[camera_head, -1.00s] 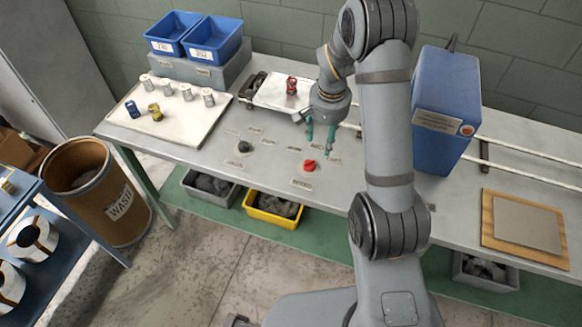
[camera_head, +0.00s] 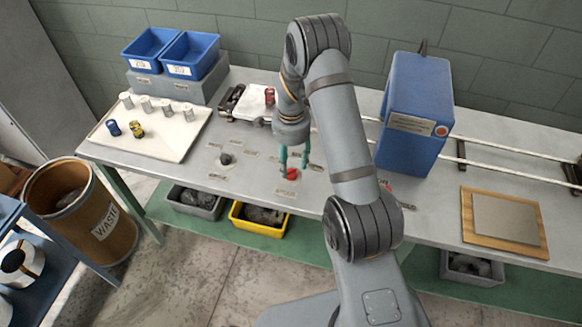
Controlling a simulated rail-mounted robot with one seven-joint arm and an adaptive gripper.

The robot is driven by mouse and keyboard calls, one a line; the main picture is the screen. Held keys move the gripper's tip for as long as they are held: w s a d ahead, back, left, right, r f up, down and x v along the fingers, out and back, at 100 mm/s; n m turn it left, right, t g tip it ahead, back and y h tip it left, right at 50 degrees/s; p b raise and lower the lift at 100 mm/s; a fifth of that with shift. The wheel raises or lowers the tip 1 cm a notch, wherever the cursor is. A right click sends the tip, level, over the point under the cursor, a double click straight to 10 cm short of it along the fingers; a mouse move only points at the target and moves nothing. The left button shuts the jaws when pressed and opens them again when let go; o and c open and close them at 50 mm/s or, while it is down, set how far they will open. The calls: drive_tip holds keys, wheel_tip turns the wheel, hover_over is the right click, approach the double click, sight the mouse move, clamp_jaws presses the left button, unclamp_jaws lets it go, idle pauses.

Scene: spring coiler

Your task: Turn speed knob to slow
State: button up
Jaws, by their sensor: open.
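Two knobs sit on the grey bench top among small label plates, whose lettering is too small to read: a black knob (camera_head: 226,159) on the left and a red knob (camera_head: 291,174) on the right. I cannot tell from the lettering which is the speed knob. My gripper (camera_head: 294,166) points down at the red knob, with its teal fingers apart and nothing held between them. The fingertips appear just behind and above the red knob; whether they touch it I cannot tell. The red knob's rear edge is partly hidden by the fingers.
A blue machine housing (camera_head: 417,110) with a red button stands to the right of my arm. A white board (camera_head: 160,147) with several small spools lies at left, with blue bins (camera_head: 190,53) behind. A red spool (camera_head: 269,96) stands behind my gripper. The bench front (camera_head: 225,180) is clear.

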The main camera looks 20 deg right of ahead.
sight(291, 170)
drive_tip(key=shift+f, duration=1.85)
drive_tip(key=shift+c, duration=0.3)
drive_tip(key=c, duration=1.1)
